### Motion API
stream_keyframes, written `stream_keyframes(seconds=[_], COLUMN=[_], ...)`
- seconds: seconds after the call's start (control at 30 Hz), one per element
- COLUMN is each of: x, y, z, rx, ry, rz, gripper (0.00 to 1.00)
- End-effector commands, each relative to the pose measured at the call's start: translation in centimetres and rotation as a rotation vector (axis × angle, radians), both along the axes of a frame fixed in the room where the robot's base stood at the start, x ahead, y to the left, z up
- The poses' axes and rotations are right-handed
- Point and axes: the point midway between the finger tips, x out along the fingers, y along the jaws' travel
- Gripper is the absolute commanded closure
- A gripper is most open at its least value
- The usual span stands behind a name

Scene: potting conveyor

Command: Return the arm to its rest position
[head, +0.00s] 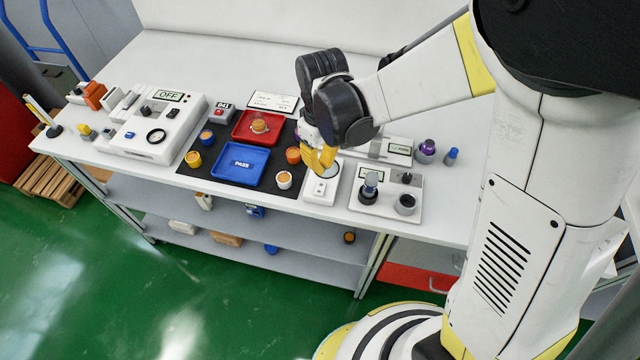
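My gripper (320,160), with yellow fingers, points down over the right part of the workbench. It is just above or behind a small white device (320,192) with a round top plate. The height of the fingertips over the device is hard to judge. The fingers are small and seen at an angle, so I cannot tell whether they are open or shut. No object shows clearly between them. My white arm reaches out from the upper right, bent at a dark wrist.
The workbench (440,222) holds a black mat with a red tray (236,125), a blue PASS tray (222,166) and several small pots. A white machine marked OFF (150,140) stands left. A white two-post fixture (425,200) and purple-topped bottle (427,147) stand right.

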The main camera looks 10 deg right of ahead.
Motion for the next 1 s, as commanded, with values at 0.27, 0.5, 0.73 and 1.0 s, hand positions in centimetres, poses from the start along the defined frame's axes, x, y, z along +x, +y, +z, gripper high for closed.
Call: stream_keyframes(seconds=[0.27,0.5,0.73,1.0], x=[0.0,-0.3,-2.3,-6.7], y=[0.0,-0.8,-5.0,-10.0], z=[-0.1,1.1,6.8,11.5], rx=[0.0,0.008,0.058,0.137], ry=[0.0,-0.026,-0.18,-0.399], rz=[0.0,-0.032,-0.216,-0.466], gripper=[1.0,1.0,1.0,1.0])
